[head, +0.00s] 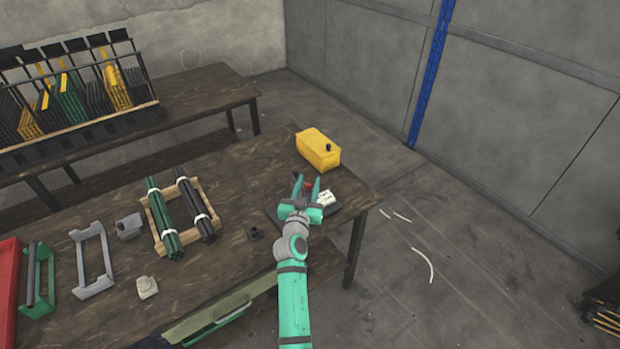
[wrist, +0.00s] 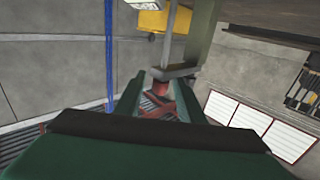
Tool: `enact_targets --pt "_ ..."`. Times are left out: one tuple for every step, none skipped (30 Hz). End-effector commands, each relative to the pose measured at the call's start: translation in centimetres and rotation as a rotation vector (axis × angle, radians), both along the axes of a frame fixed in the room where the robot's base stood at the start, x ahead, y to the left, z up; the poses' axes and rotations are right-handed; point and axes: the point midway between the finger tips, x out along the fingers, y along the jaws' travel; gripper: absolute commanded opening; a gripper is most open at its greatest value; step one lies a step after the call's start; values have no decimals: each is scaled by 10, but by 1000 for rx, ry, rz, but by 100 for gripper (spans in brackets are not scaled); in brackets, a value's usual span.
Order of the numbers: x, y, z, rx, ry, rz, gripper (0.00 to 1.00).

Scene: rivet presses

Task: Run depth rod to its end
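My gripper (head: 306,185) is open, at the right end of the near workbench, with its two green fingers apart. In the wrist view the spread fingers (wrist: 158,92) point at a small red cylindrical part (wrist: 161,89) under a grey bracket, which shows between the fingertips. I cannot tell whether either finger touches it. A slim grey upright rod (wrist: 170,22) shows above the bracket, beside a thicker grey-green column (wrist: 198,42). I cannot tell which of these parts is the depth rod. A yellow housing (head: 318,149) with a black knob stands just beyond my gripper. My arm hides part of the press base.
A wooden cradle (head: 160,238) with bundles of dark and green rods lies left on the bench. A small dark part (head: 255,234) lies near my arm. A rack (head: 75,95) stands on the back table.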

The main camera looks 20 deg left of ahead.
Motion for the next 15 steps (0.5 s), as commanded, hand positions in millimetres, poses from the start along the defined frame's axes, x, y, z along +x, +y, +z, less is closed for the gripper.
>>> enact_targets --pt "8 1 1 0 0 -1 35" --pt "11 1 0 0 0 -1 35" --pt "16 2 1 0 0 -1 35" --pt "19 2 0 0 0 -1 35" --pt "21 2 0 -1 1 -1 35" --pt "24 3 0 0 0 0 35" --pt "26 3 1 0 -1 0 35" --pt "27 3 0 0 0 0 35" --pt "29 3 0 0 0 0 35" --pt "29 3 0 1 1 0 35" --pt "30 3 0 1 1 0 35" --pt "30 4 0 1 1 0 35" --pt "30 4 0 1 1 0 35" --pt "31 4 0 1 1 0 35" --pt "31 4 0 1 1 0 35"
